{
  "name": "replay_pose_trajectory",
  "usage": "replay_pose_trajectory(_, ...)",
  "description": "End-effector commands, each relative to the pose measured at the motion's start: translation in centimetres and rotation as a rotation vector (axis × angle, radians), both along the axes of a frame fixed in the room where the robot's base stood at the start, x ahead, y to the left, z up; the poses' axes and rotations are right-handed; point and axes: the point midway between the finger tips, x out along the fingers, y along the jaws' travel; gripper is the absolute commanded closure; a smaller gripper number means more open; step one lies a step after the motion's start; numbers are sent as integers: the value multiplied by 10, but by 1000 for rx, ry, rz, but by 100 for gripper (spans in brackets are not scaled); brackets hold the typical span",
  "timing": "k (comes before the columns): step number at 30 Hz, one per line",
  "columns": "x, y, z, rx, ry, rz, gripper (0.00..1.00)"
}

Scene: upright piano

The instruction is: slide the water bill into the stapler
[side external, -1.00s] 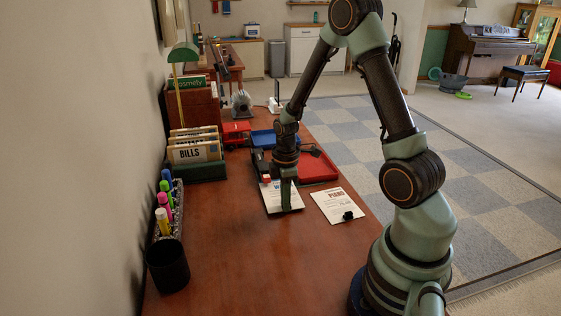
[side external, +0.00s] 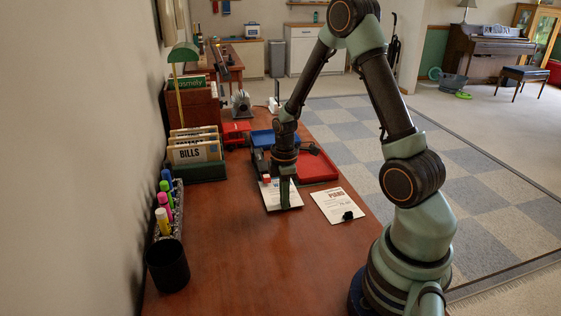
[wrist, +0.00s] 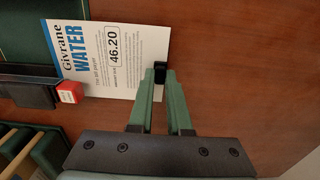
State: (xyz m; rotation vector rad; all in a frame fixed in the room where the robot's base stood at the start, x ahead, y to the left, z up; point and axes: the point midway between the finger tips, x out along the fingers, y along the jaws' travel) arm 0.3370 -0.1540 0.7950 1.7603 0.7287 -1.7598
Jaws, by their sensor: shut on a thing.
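The water bill (wrist: 112,58), a white sheet with blue "WATER" lettering, lies on the desk in the wrist view; it also shows in the side view (side external: 278,198), partly hidden by my gripper. My gripper (wrist: 161,80) is shut on a small black clip-like block (wrist: 161,68) at the bill's edge. In the side view my gripper (side external: 286,205) points down over the bill. The stapler (wrist: 35,92) is dark with a red block (wrist: 69,92) at its end. The red end overlaps the bill's corner area; I cannot tell whether the paper is inside its mouth.
A second sheet (side external: 334,201) with a black clip lies to the right. A red tray (side external: 318,170) and a blue tray (side external: 262,138) stand beyond. A bills sorter (side external: 203,171), marker rack and black cup (side external: 167,266) line the left. The near desk is clear.

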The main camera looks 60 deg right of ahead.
Motion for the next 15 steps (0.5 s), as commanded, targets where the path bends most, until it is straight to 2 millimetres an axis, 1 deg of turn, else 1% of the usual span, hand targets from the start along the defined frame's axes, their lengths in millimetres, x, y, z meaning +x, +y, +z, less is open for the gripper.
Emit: replay_pose_trajectory(15, 8, -9, 0, 0, 0, 0, 100)
